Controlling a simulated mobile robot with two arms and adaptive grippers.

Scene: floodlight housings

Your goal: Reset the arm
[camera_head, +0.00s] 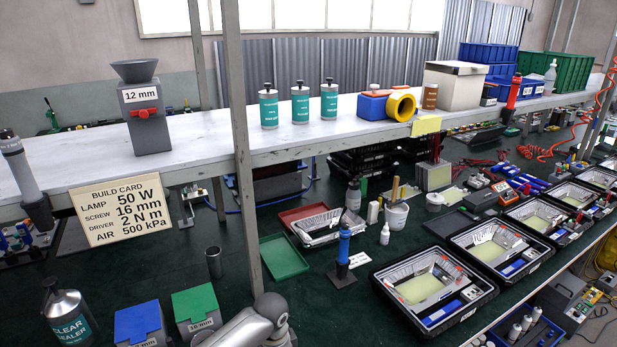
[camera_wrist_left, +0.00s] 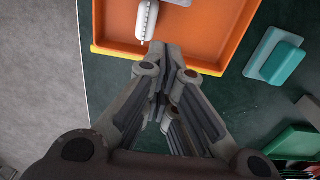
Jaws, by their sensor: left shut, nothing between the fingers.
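My left gripper (camera_wrist_left: 166,52) shows in the left wrist view with its fingers together and nothing between them. Its tips are at the near yellow edge of an orange tray (camera_wrist_left: 205,45), seen from above. I cannot tell whether they touch the tray. In the head view a grey-white link of my arm (camera_head: 253,325) comes up at the bottom edge, and no gripper shows there. My right gripper is in neither view.
A white part (camera_wrist_left: 146,18) lies in the tray, left of the fingertips. A teal block (camera_wrist_left: 283,64) is to the right. In the head view, a blue box (camera_head: 140,322), a green box (camera_head: 195,305) and a sealer bottle (camera_head: 68,318) stand near my arm, below the shelf post (camera_head: 240,140).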

